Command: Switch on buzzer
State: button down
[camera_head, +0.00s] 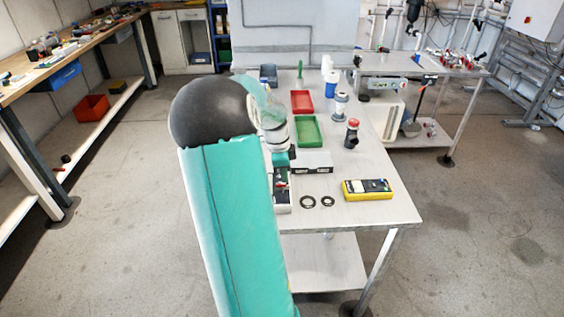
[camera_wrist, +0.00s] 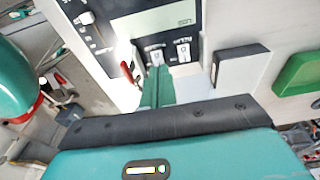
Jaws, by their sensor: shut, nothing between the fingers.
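In the wrist view a dark control panel (camera_wrist: 105,35) with a pale display (camera_wrist: 158,22) fills the upper middle. Below the display are two small white rocker switches, a left one (camera_wrist: 155,55) and a right one (camera_wrist: 183,51). Their labels are too blurred to read, so I cannot tell which is the buzzer's. A red lever (camera_wrist: 127,72) sticks out left of my gripper (camera_wrist: 158,70). My gripper is shut and empty, its green fingertips at the lower edge of the left switch. I cannot tell whether they touch. In the head view my arm hides the fingertips and most of the panel.
In the head view the table (camera_head: 356,211) holds a yellow meter (camera_head: 367,189), two dark rings (camera_head: 308,202), a green tray (camera_head: 308,132), a red tray (camera_head: 302,102) and a red-topped valve (camera_head: 352,133).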

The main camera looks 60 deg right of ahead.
jog(key=shift+s+f, duration=0.1)
jog(key=shift+f, duration=0.3)
